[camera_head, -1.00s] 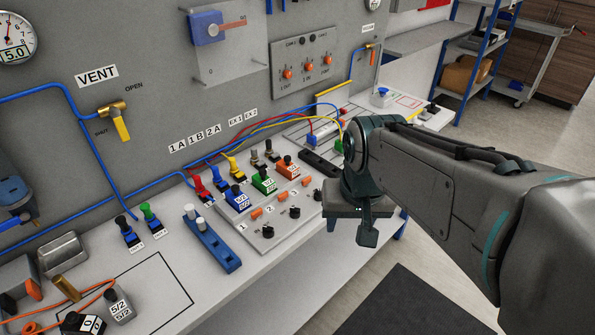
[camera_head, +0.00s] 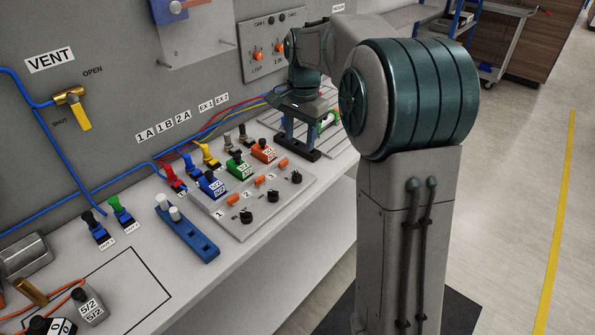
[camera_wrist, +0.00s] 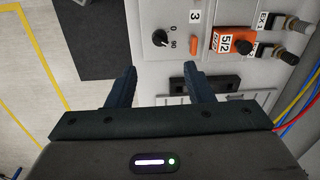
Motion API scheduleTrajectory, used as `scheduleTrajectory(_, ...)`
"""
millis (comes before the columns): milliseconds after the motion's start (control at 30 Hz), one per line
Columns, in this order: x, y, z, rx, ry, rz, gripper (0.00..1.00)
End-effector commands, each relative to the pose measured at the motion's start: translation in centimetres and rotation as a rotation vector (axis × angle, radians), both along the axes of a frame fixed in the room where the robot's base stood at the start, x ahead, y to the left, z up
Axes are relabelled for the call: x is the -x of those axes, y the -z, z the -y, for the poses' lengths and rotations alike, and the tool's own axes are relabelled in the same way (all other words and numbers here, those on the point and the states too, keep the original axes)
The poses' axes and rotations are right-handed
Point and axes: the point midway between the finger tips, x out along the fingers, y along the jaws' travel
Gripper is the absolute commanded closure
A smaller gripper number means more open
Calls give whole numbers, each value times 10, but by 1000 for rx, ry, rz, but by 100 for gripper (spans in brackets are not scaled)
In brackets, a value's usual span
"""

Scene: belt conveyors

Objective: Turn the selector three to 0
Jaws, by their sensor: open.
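Selector three is a small black round knob (camera_head: 296,177) on the light panel (camera_head: 262,215), at the right end of the row, by the label 3. In the wrist view the knob (camera_wrist: 160,38) shows beside the marks 0 and 90, and its small pale mark appears to face the 90 side. My gripper (camera_wrist: 160,70) is open and empty. In the wrist view the knob lies ahead, between the lines of the two fingers and apart from them. In the head view my gripper (camera_head: 300,138) is beyond the panel's right end, and its fingertips are hard to make out.
Two other black knobs (camera_head: 246,216) and orange indicators (camera_head: 283,163) share the panel. An orange 5/2 valve (camera_head: 264,151) stands behind selector three. A black slotted block (camera_wrist: 205,83) lies near the fingers. Coloured hoses (camera_wrist: 300,105) run alongside. Free floor lies in front of the bench.

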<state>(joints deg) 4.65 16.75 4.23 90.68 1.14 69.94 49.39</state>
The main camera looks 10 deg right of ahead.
Motion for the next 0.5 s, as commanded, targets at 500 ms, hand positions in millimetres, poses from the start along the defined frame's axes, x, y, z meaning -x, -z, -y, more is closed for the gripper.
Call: scheduleTrajectory(500,-4,102,-3,1,-1,-3,53)
